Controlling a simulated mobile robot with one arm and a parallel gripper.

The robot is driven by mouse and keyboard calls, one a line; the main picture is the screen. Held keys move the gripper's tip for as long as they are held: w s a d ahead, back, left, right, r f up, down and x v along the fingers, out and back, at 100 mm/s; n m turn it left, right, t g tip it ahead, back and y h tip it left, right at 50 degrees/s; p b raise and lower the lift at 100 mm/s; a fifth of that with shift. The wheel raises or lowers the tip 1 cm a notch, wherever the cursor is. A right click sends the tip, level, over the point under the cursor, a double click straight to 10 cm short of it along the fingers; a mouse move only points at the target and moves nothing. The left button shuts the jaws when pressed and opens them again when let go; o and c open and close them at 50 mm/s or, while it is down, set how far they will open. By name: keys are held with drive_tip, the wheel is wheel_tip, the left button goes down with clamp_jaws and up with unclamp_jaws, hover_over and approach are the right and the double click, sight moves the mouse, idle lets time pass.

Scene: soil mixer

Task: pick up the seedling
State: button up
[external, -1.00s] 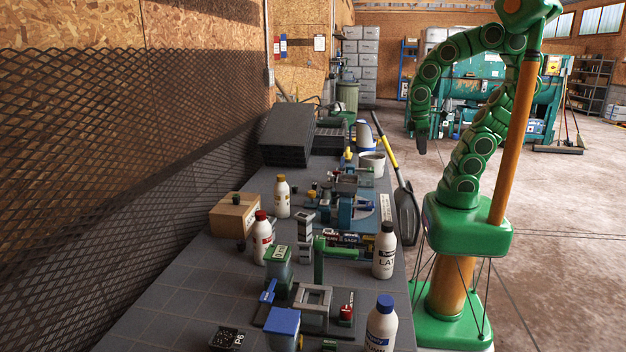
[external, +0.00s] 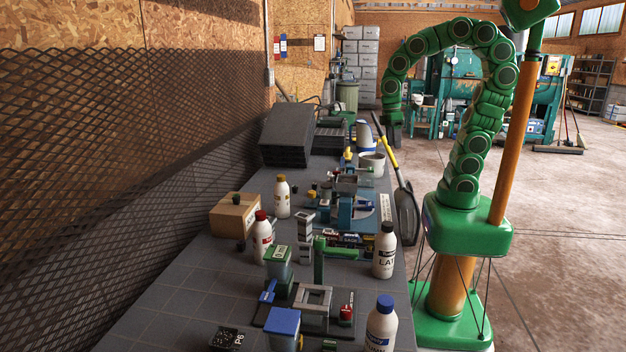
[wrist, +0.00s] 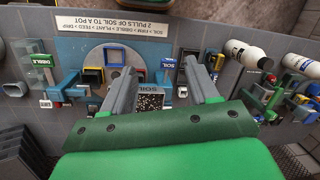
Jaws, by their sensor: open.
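I cannot make out a seedling in either view. My gripper (wrist: 157,72) is open and empty in the wrist view, its two grey fingers apart above the bench. Between the fingers lies a box of dark speckled soil (wrist: 151,101) with a "SOIL" label. In the external view my gripper (external: 393,138) hangs pointing down at the end of the curved green arm, near the right edge of the bench; its fingers are too small to read there.
The long grey bench (external: 185,285) carries several bottles, including a blue-capped one (external: 381,325), and small devices. A cardboard box (external: 237,215) stands at the left. Black trays (external: 288,137) are stacked at the far end. A shovel (external: 406,215) leans at the right edge.

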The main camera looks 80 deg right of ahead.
drive_tip(key=w+n+y, duration=0.1)
drive_tip(key=w+n, duration=0.3)
drive_tip(key=w, duration=1)
drive_tip(key=n+t+y, duration=0.2)
drive_tip(key=n+t, duration=0.1)
drive_tip(key=n, duration=0.5)
hover_over(295, 186)
drive_tip(key=d, duration=0.3)
wheel_tip(295, 186, down, 26)
drive_tip(key=shift+x, duration=1)
drive_tip(key=x, duration=0.4)
drive_tip(key=shift+s+f, duration=0.15)
drive_tip(key=shift+s, duration=0.2)
drive_tip(key=shift+w+a+f, duration=0.1)
drive_tip(key=shift+f, duration=0.3)
drive_tip(key=c, duration=1)
